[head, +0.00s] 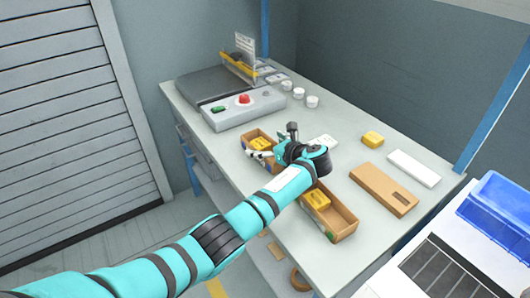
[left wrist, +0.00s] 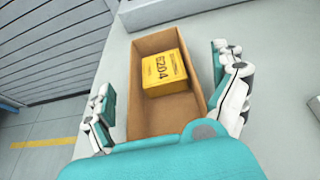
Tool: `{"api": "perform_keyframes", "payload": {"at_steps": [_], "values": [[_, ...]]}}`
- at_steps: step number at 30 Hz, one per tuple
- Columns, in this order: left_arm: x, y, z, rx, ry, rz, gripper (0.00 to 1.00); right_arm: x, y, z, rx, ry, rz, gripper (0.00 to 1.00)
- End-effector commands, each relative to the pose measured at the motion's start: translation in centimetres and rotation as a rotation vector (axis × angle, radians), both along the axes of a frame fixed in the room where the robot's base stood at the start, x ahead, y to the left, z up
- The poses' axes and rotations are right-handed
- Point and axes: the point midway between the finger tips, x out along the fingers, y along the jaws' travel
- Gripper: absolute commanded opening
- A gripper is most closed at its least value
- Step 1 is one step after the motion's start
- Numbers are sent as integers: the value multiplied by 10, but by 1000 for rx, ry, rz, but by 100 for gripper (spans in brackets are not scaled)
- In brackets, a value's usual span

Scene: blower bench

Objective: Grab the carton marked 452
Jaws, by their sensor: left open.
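In the left wrist view a yellow carton (left wrist: 164,72) lies in an open cardboard bin (left wrist: 148,124). Its printed number looks like 6204, not 452. My left gripper (left wrist: 160,78) is open and empty, with one finger on each side of the bin. In the head view the left gripper (head: 274,143) is over the farther bin (head: 254,135), where a yellow carton (head: 260,144) shows. Another yellow carton (head: 317,199) sits in the nearer bin (head: 343,217), and a third (head: 372,139) lies loose on the bench. Their markings are too small to read. My right gripper is out of view.
The bench (head: 345,109) also holds a grey control box with a red button (head: 244,100), small white round parts (head: 312,102), a brown box (head: 384,189) and a white bar (head: 414,168). A blue crate (head: 500,205) stands at the right. The bench's back middle is clear.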

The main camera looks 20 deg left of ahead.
Motion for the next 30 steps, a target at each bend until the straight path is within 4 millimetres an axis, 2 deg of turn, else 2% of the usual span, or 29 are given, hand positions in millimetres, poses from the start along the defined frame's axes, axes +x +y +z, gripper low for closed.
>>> {"api": "perform_keyframes", "payload": {"at_steps": [2, 15, 18, 26, 30], "values": [[0, 0, 0, 0, 0, 0, 88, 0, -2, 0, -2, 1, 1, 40], [-1, 0, -1, 0, 2, 1, 31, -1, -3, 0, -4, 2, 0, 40], [0, 0, 0, 1, 0, 0, 20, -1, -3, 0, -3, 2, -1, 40], [0, 0, 1, 1, 1, 0, 20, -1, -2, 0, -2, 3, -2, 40], [0, -1, 8, -1, -3, -1, 20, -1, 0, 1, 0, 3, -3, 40]]}}
